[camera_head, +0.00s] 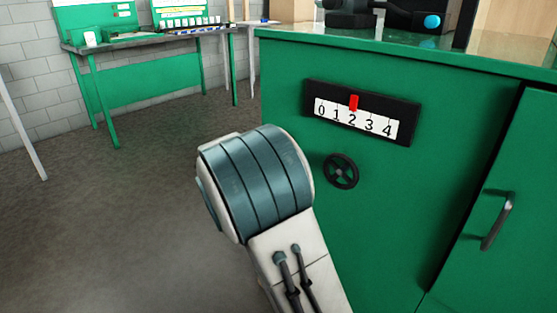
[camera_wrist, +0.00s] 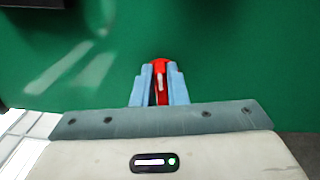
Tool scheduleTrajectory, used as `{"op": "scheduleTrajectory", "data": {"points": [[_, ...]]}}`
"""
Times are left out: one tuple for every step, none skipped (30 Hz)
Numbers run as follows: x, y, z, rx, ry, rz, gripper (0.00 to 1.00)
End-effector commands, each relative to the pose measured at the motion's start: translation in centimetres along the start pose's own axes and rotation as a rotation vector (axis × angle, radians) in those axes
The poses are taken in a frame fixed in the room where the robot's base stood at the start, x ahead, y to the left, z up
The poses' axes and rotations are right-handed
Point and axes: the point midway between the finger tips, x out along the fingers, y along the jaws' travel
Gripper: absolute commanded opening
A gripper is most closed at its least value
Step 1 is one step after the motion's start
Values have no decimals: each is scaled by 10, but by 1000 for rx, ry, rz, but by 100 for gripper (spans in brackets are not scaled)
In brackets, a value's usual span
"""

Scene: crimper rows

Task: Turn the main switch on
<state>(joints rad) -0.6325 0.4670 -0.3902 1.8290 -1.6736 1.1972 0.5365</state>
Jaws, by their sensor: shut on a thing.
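The main switch looks to be the red handle (camera_wrist: 160,66) with a white mark in the wrist view, in front of a green panel. My gripper (camera_wrist: 158,80) has its two blue-grey fingers closed on the red handle, one on each side. The white mark points nearly straight up in that view. The fingers cover the sides of the handle, and its base is hard to make out. In the head view my arm hides the gripper and the switch.
The green cabinet (camera_head: 290,85) carries a black 0 to 4 scale (camera_head: 398,130) with a red pointer (camera_head: 354,103) near 2. A black handwheel (camera_head: 341,171) sits below it, close to my arm. A door handle (camera_head: 497,222) is at right. Open floor (camera_head: 100,230) lies left.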

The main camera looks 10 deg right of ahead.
Motion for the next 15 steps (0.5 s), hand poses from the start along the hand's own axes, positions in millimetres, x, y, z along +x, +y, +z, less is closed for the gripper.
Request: {"op": "scheduleTrajectory", "data": {"points": [[0, -10, 0, 33, -4, -4, 0], [0, -10, 0, 52, -4, -4, 0], [0, -10, 0, 76, -4, -4, 0], [0, -10, 0, 92, -4, -4, 0], [0, -10, 0, 107, -4, -4, 0], [0, -10, 0, 127, -5, -4, 0], [0, -10, 0, 140, -5, -4, 0], [0, -9, 0, 152, -5, -4, 0], [0, -9, 0, 166, -5, -4, 0], [0, -9, 0, 176, -5, -4, 0], [0, -9, 0, 184, -5, -4, 0], [0, -9, 0, 193, -5, -4, 0], [0, -8, 0, 199, -5, -4, 0], [0, -8, 0, 204, -5, -4, 0], [0, -8, 1, 209, -5, -4, 0]]}}
